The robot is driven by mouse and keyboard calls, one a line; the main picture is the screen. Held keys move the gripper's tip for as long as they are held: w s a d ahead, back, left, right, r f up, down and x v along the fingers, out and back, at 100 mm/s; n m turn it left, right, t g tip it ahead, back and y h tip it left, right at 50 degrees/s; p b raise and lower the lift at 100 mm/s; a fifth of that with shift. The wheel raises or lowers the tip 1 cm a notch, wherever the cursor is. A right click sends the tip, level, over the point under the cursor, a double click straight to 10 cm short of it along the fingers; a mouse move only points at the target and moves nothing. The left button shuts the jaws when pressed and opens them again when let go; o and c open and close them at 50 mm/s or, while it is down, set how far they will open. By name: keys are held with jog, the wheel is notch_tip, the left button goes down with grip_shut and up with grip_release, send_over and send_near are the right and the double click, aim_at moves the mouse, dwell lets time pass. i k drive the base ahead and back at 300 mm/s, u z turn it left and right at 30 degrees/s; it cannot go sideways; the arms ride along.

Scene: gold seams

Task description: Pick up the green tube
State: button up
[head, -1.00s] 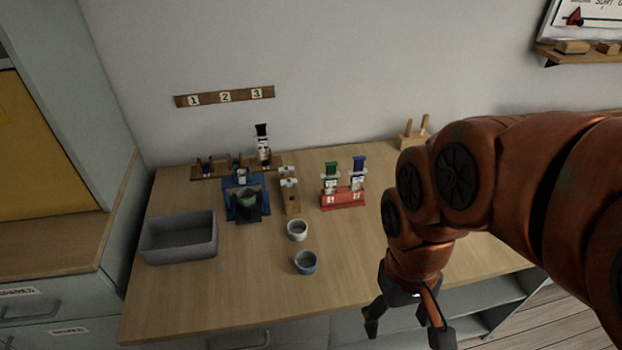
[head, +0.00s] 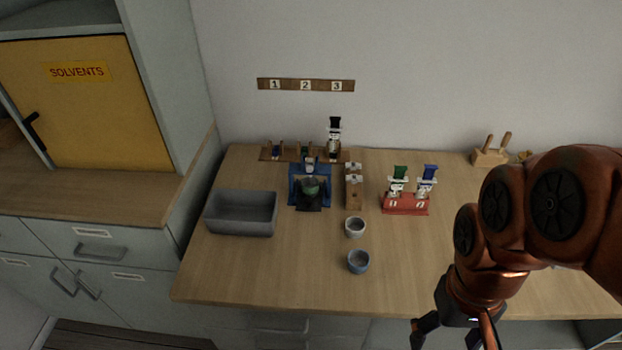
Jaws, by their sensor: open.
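A green-topped tube (head: 399,173) stands upright in a red stand (head: 405,207) at the right part of the table, with a white label on it. A blue-topped tube (head: 428,175) stands beside it in the same stand. A black-topped tube (head: 335,128) stands in a wooden rack at the back. My gripper (head: 450,345) is open and empty at the lower right, in front of the table and well apart from the green tube. Its fingertips are partly cut off by the picture's lower edge.
A grey bin (head: 241,213) is at the table's left. A blue stand (head: 309,187) and a wooden block (head: 354,190) are mid-table. A white cup (head: 355,227) and a blue-grey cup (head: 358,261) stand in front. A pegged wooden holder (head: 490,156) is at back right.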

aim_at(395, 185)
jog(key=z, duration=1.45)
jog(key=k, duration=1)
jog(key=u, duration=1.65)
jog(key=i, duration=0.5)
jog(key=z, duration=0.05)
